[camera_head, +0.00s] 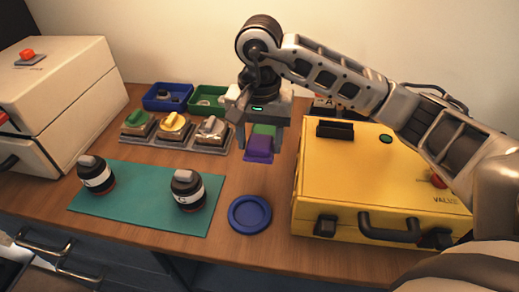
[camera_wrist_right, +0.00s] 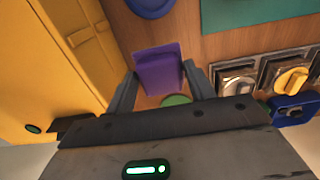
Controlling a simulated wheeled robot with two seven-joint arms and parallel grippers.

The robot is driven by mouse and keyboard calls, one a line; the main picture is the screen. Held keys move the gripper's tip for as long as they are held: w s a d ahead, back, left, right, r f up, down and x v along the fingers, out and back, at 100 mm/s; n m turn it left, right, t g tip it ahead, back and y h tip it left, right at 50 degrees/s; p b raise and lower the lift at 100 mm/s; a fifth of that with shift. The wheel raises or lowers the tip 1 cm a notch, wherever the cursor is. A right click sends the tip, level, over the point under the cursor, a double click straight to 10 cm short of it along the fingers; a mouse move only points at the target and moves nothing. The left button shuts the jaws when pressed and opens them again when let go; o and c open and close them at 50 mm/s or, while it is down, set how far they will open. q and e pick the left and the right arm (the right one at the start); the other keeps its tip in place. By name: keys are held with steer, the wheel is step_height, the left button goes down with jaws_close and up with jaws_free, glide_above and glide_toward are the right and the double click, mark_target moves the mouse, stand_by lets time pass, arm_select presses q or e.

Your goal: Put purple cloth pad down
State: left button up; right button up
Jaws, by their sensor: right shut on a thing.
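The purple cloth pad (camera_head: 258,149) is between the fingers of my right gripper (camera_head: 260,137), which is shut on it. In the right wrist view the purple pad (camera_wrist_right: 158,68) sits between the two dark fingertips and stands out past them. A green piece (camera_head: 265,130) lies just behind the pad, partly hidden; it also shows in the right wrist view (camera_wrist_right: 175,100). I cannot tell whether the purple pad touches the table. My left gripper is not in view.
A yellow case (camera_head: 390,185) stands close on the right. A blue round dish (camera_head: 249,214) is in front. Knob blocks (camera_head: 173,127) and blue (camera_head: 160,106) and green (camera_head: 196,104) trays are left.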

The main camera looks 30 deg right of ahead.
glide_above(260, 166)
steer(key=f, duration=0.2)
steer(key=s+f, duration=0.1)
steer(key=f, duration=0.1)
steer(key=shift+a+f, duration=0.15)
steer(key=shift+a, duration=0.05)
steer(key=shift+w+d+f, duration=0.2)
steer(key=shift+w+f, duration=0.2)
steer(key=shift+f, duration=0.1)
step_height(260, 166, down, 2)
steer(key=shift+f+p, duration=0.1)
steer(key=shift+p, duration=0.6)
steer(key=shift+w+f, duration=0.1)
steer(key=shift+f, duration=0.55)
steer(key=o, duration=0.6)
steer(key=shift+f, duration=0.1)
steer(key=o, duration=0.4)
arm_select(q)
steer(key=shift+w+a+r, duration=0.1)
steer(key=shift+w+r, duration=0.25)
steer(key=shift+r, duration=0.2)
